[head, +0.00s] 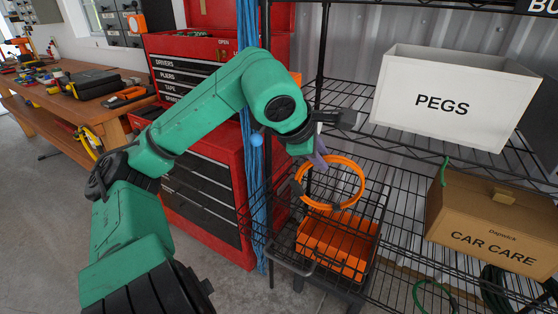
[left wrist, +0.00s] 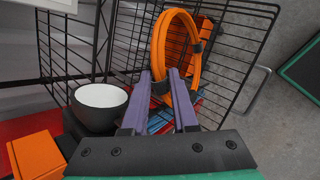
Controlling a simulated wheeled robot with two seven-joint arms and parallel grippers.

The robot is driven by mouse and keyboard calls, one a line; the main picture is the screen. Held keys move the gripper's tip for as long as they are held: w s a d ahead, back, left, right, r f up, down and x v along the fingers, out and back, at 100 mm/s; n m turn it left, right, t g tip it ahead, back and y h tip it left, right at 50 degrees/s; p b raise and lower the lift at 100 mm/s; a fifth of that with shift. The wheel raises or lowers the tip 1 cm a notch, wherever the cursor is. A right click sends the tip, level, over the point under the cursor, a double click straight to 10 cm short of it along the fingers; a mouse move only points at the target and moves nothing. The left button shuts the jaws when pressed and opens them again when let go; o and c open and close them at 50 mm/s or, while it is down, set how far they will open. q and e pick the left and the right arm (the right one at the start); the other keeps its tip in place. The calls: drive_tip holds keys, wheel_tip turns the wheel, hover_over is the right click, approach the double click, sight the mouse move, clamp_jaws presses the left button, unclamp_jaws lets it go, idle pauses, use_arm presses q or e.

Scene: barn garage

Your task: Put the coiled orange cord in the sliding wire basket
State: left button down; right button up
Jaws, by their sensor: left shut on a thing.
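The coiled orange cord (head: 357,181) hangs as an upright ring with dark ties around it. It also shows in the left wrist view (left wrist: 160,48), at the tips of the purple fingers. My left gripper (head: 320,162) is shut on the cord's near upper side; in the left wrist view the gripper (left wrist: 161,78) has its fingers close together at the coil. The black sliding wire basket (head: 375,217) is below and around the coil in the head view, with an orange bin or block (head: 335,243) inside. Whether the cord touches the basket is unclear. My right gripper is not in view.
Black wire shelving holds a white PEGS bin (head: 445,98) and a brown CAR CARE box (head: 495,222) to the right. A red tool chest (head: 205,165) and hanging blue cords (head: 250,120) stand left of the basket. A wooden workbench (head: 75,105) is further left.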

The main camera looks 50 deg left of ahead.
use_arm(q)
hover_over(320, 207)
drive_tip(key=s, duration=0.1)
wheel_tip(320, 207, down, 7)
wheel_tip(320, 207, down, 6)
drive_tip(key=shift+f, duration=0.2)
drive_tip(key=w+a+p, duration=0.1)
drive_tip(key=w+a+f+p, duration=0.1)
drive_tip(key=w, duration=0.1)
drive_tip(key=shift+a+f, duration=0.15)
drive_tip(key=shift+f, duration=0.05)
drive_tip(key=c, duration=0.7)
unclamp_jaws()
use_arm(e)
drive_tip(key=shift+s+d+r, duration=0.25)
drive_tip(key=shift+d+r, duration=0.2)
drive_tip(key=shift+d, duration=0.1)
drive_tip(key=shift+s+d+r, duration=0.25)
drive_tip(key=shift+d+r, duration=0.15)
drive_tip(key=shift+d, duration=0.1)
use_arm(q)
drive_tip(key=shift+r, duration=0.1)
